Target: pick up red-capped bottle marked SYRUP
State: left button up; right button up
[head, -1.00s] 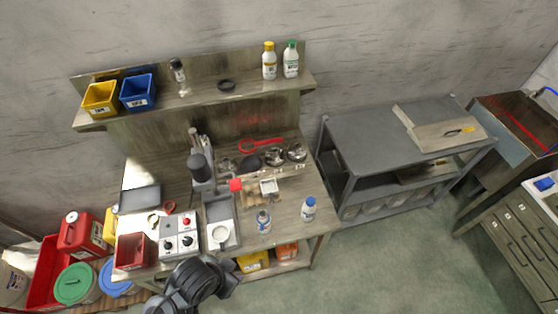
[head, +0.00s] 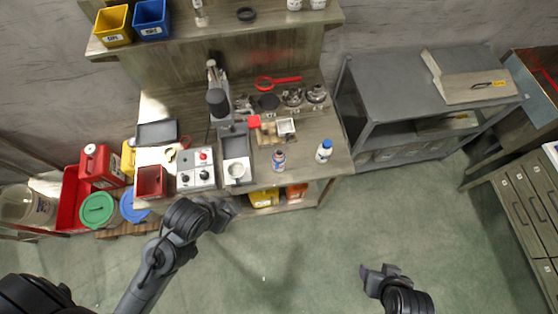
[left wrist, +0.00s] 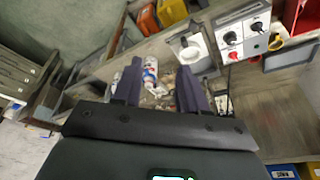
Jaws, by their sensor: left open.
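I cannot make out a red cap or the word SYRUP on any bottle. A small bottle with a blue-and-white label (head: 279,160) stands at the front of the workbench. A white bottle with a blue cap (head: 324,150) stands to its right. My left gripper (head: 226,213) is in front of the bench edge, apart from both bottles. In the left wrist view, my left gripper (left wrist: 160,68) is open and empty, and a white bottle with red and blue markings (left wrist: 150,72) shows beyond its fingers. My right gripper (head: 374,274) is low over the floor, away from the bench.
A grey tray with a white cup (head: 236,170) and a control box (head: 196,168) lie left of the bottles. A wooden holder (head: 268,137) is behind them. Two bottles on the upper shelf (head: 220,26) are cut off by the frame. A grey cart (head: 400,85) stands right.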

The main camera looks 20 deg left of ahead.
pick_arm(q)
jog(key=shift+o, duration=0.5)
jog(key=shift+o, duration=1.3)
jog(key=shift+w, duration=0.1)
